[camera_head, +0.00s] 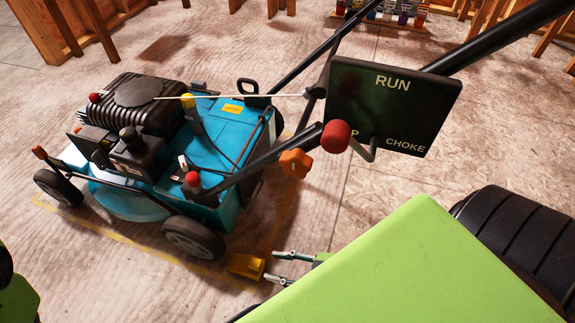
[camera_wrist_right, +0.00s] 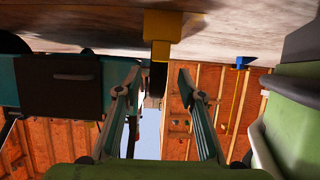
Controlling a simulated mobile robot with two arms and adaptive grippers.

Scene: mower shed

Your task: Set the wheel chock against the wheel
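The yellow wheel chock (camera_head: 246,265) lies on the floor behind the mower's near rear wheel (camera_head: 193,238), with a gap of floor between them. My right gripper (camera_head: 277,266) is low by the chock, on its right side, with its two fingers spread. In the right wrist view, which is upside down, the chock (camera_wrist_right: 160,28) is ahead of the open fingers (camera_wrist_right: 158,78), roughly centred. I cannot tell whether a finger touches it. Only green and black parts of my left arm show at the lower left; its gripper is out of view.
The blue mower (camera_head: 215,125) stands inside a yellow floor outline (camera_head: 150,250). Its handle and the RUN/CHOKE panel (camera_head: 392,108) reach over my right arm. A rack with coloured items (camera_head: 385,14) stands at the back. Open floor lies right of the mower.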

